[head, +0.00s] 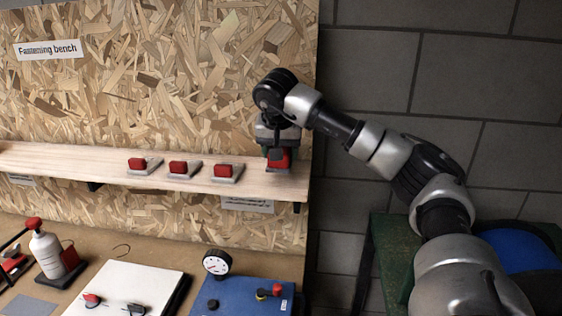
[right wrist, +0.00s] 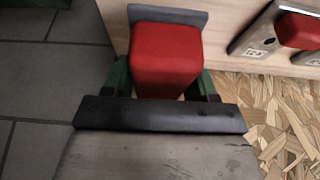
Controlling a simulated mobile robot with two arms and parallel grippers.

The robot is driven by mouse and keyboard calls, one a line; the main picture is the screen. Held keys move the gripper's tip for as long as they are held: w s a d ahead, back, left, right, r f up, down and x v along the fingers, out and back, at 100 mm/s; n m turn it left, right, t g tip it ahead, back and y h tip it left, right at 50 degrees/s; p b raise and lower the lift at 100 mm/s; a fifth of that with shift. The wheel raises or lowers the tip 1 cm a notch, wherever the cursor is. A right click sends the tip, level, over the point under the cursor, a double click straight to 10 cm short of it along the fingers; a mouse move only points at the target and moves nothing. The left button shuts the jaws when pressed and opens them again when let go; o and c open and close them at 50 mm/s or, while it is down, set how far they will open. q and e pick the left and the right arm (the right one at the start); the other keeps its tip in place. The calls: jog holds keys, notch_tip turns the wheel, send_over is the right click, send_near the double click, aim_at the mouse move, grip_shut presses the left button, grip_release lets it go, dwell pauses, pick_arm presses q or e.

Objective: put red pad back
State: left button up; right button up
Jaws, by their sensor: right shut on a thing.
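A red pad (head: 279,160) is at the right end of the wooden shelf (head: 60,160). My right gripper (head: 277,150) is over it from above and shut on it. In the right wrist view the red pad (right wrist: 165,55) sits between the green fingers of my right gripper (right wrist: 163,88), with a grey plate (right wrist: 168,15) showing behind it. Whether the pad's underside touches the shelf is hidden. My left gripper is not in view.
Three other red pads on grey plates (head: 137,164) (head: 178,168) (head: 223,171) stand in a row on the shelf to the left. Below are a white bottle (head: 47,255), a white board (head: 125,285), a blue board (head: 235,295) and a dial gauge (head: 216,262). A green stand (head: 395,255) is at right.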

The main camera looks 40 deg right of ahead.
notch_tip(320, 180, down, 3)
jog(key=shift+s+a+f+p, duration=0.1)
jog(key=shift+a+f+p, duration=0.05)
jog(key=shift+p, duration=0.5)
jog(key=shift+f, duration=0.3)
jog(key=shift+f, duration=0.1)
jog(key=o, duration=0.9)
